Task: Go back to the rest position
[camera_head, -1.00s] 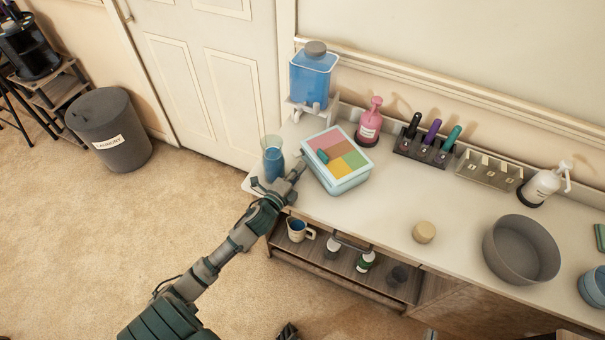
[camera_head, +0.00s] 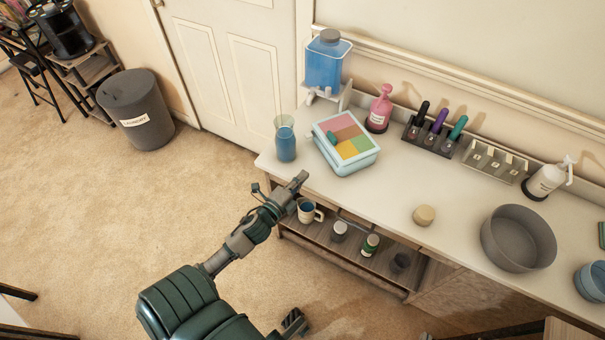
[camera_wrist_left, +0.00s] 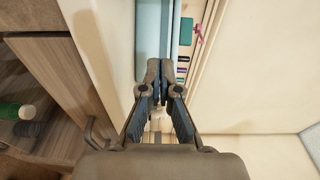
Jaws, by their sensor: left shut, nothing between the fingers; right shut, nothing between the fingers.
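My left gripper (camera_head: 299,179) is shut and empty. It is in front of the white counter (camera_head: 390,185), below the blue glass (camera_head: 285,139) and the box with the coloured lid (camera_head: 346,143) in the head view, and apart from both. In the left wrist view its fingers (camera_wrist_left: 160,68) are together with nothing between them. My right gripper (camera_head: 295,320) shows at the bottom edge of the head view, low over the carpet, shut and empty; most of its arm is hidden.
Below the counter is a shelf (camera_head: 331,247) with a mug (camera_head: 308,211) close to my left gripper. A blue dispenser (camera_head: 328,62), a pink bottle (camera_head: 380,108) and a grey bowl (camera_head: 518,238) stand on top. A laundry bin (camera_head: 140,108) stands left; carpet between is clear.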

